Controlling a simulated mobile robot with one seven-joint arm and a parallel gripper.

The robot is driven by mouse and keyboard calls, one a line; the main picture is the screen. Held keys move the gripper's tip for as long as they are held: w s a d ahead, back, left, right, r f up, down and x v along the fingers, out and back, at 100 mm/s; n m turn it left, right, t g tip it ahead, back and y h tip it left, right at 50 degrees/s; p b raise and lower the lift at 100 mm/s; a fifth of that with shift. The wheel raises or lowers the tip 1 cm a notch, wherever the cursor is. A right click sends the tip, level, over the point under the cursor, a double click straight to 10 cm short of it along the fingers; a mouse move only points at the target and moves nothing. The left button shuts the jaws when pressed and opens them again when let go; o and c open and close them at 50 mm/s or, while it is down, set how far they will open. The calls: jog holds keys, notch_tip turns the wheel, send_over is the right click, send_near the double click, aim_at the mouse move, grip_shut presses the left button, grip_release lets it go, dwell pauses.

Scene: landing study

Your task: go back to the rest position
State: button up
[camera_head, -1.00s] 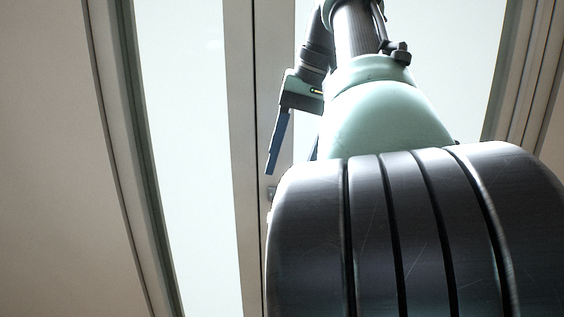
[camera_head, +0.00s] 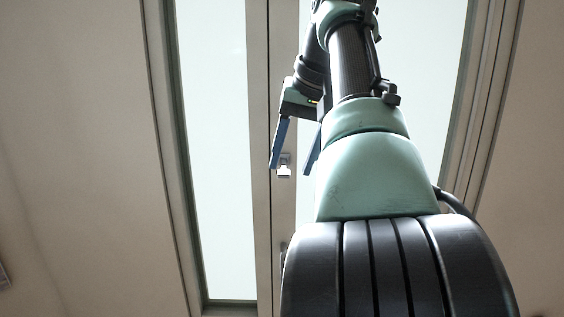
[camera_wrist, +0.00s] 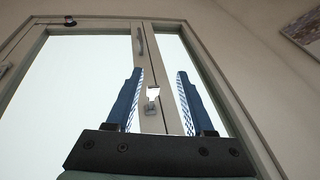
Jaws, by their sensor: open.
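My gripper (camera_head: 290,169) is open, with its two blue fingers spread and nothing between them. It hangs from my raised arm in front of the glazed window or door (camera_head: 215,150). In the wrist view my gripper (camera_wrist: 160,72) points up at the frame, with the fingers on either side of the central post (camera_wrist: 145,70). A small metal latch (camera_wrist: 152,97) on that post shows between the fingers. The gripper looks apart from the latch, though the distance is hard to judge.
A metal handle (camera_wrist: 141,41) is on the post above the latch. Plain beige walls (camera_head: 70,130) flank the glazing. A picture or panel (camera_wrist: 302,30) hangs at upper right in the wrist view. No loose objects are visible around the gripper.

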jog(key=w+a+f+n+t+b, duration=0.1)
jog(key=w+a+f+t+b, duration=0.35)
jog(key=w+t+b, duration=0.5)
jog(key=s+d+r+t+h+b, duration=0.1)
jog(key=s+r+t+b, duration=0.2)
jog(key=s+t, duration=0.4)
jog(key=s+d+r+m+t+h+b, duration=0.1)
jog(key=s+t, duration=0.6)
jog(key=s, duration=1.8)
jog(key=shift+s+d+r+h+b, duration=0.2)
jog(key=shift+d+r+h+b, duration=0.15)
jog(key=shift+r+b, duration=0.6)
jog(key=shift+c, duration=0.3)
